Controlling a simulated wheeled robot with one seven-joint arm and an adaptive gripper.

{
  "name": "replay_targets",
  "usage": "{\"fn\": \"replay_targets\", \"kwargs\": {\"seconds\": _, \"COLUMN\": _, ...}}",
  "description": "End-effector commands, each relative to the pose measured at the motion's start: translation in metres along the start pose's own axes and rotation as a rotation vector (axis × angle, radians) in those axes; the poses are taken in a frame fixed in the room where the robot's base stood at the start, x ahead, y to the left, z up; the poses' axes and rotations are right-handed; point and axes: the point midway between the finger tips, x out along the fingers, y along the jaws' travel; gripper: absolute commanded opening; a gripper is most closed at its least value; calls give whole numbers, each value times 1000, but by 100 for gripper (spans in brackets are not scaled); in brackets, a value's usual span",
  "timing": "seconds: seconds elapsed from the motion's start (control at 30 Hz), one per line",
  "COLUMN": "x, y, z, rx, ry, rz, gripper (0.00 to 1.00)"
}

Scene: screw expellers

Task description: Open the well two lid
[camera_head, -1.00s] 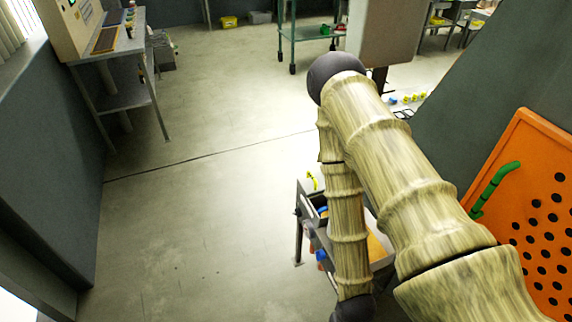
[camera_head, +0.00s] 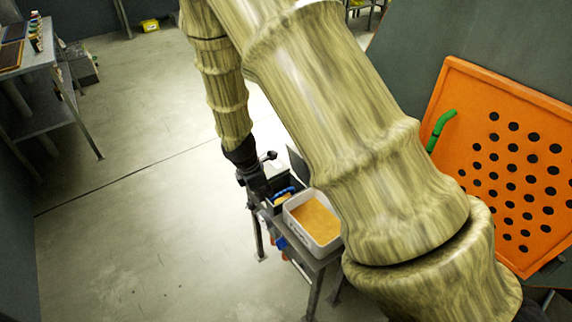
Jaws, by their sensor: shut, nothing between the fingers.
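An orange panel (camera_head: 470,110) full of round black holes stands tilted at the right, with a green handle (camera_head: 440,128) on its left edge. No label shows, so I cannot tell whether it is the well two lid. My gripper (camera_head: 256,184) is the small dark part at the end of my arm, low in the middle of the view. It looks shut and holds nothing that I can see. It is over or beside the left end of a small metal table, well left of the panel; contact cannot be told.
The small metal table (camera_head: 322,263) carries a white bin (camera_head: 326,240) with orange contents and a dark tray with a blue item. My arm hides part of this area. A grey bench (camera_head: 45,75) stands at upper left. The floor between is clear.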

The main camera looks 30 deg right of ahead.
Motion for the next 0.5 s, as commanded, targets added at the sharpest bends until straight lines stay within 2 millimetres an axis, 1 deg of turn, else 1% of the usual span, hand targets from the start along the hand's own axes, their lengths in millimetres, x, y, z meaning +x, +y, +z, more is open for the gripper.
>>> {"fn": "replay_targets", "kwargs": {"seconds": 0.03, "x": -17, "y": 19, "z": 8, "rx": -54, "ry": -35, "rz": 21, "gripper": 0}}
{"fn": "replay_targets", "kwargs": {"seconds": 0.1, "x": -39, "y": 37, "z": 20, "rx": -126, "ry": -83, "rz": 35, "gripper": 0}}
{"fn": "replay_targets", "kwargs": {"seconds": 0.2, "x": -64, "y": 55, "z": 33, "rx": -201, "ry": -140, "rz": 45, "gripper": 0}}
{"fn": "replay_targets", "kwargs": {"seconds": 0.3, "x": -81, "y": 66, "z": 42, "rx": -245, "ry": -176, "rz": 50, "gripper": 0}}
{"fn": "replay_targets", "kwargs": {"seconds": 0.4, "x": -87, "y": 70, "z": 46, "rx": -265, "ry": -195, "rz": 49, "gripper": 0}}
{"fn": "replay_targets", "kwargs": {"seconds": 0.5, "x": -83, "y": 71, "z": 49, "rx": -270, "ry": -199, "rz": 48, "gripper": 0}}
